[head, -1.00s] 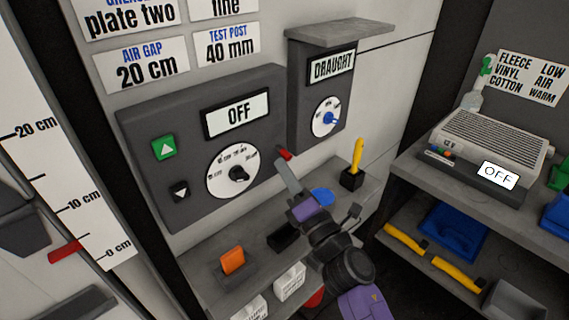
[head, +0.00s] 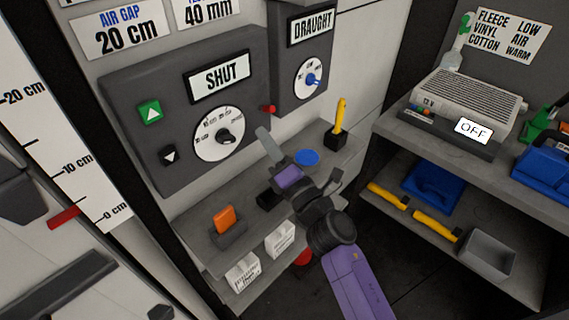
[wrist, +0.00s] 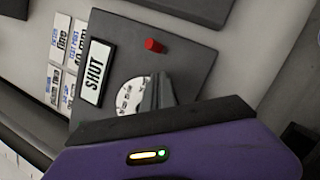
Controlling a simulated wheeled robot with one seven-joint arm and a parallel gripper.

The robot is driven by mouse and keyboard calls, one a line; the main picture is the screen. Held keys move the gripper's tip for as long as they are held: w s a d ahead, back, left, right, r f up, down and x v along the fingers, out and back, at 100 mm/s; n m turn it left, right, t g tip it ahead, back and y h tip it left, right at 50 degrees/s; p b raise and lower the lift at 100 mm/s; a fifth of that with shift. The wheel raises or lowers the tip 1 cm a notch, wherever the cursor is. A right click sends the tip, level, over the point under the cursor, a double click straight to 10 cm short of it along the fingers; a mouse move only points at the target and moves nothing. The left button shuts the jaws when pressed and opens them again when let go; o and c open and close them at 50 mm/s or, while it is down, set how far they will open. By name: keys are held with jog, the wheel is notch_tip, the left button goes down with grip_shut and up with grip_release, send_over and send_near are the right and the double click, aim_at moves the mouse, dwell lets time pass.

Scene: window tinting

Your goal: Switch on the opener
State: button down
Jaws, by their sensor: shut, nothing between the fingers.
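The opener is a dark grey control panel (head: 160,95) on the wall, with a display (head: 220,76) reading SHUT. It has a green up button (head: 150,112), a black down button (head: 169,155) and a white dial (head: 219,134) with a dark knob. A small red switch (head: 268,109) sticks out at the panel's right side; it also shows in the wrist view (wrist: 155,46). My gripper (head: 264,133) is shut and empty, its fingertips just below the red switch in the head view. In the wrist view the fingers (wrist: 160,88) cover part of the dial.
A DRAUGHT box (head: 290,70) with a blue knob is right of the panel. Below is a shelf with an orange piece (head: 225,218), a blue disc (head: 306,158) and a yellow-handled tool (head: 341,115). A grilled machine (head: 468,105) reading OFF stands right.

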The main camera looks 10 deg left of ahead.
jog(key=s+d+r+p, duration=0.2)
jog(key=s+d+p, duration=0.3)
jog(key=s, duration=0.3)
jog(key=shift+d+r, duration=0.2)
jog(key=shift+d, duration=0.2)
jog(key=shift+s, duration=0.1)
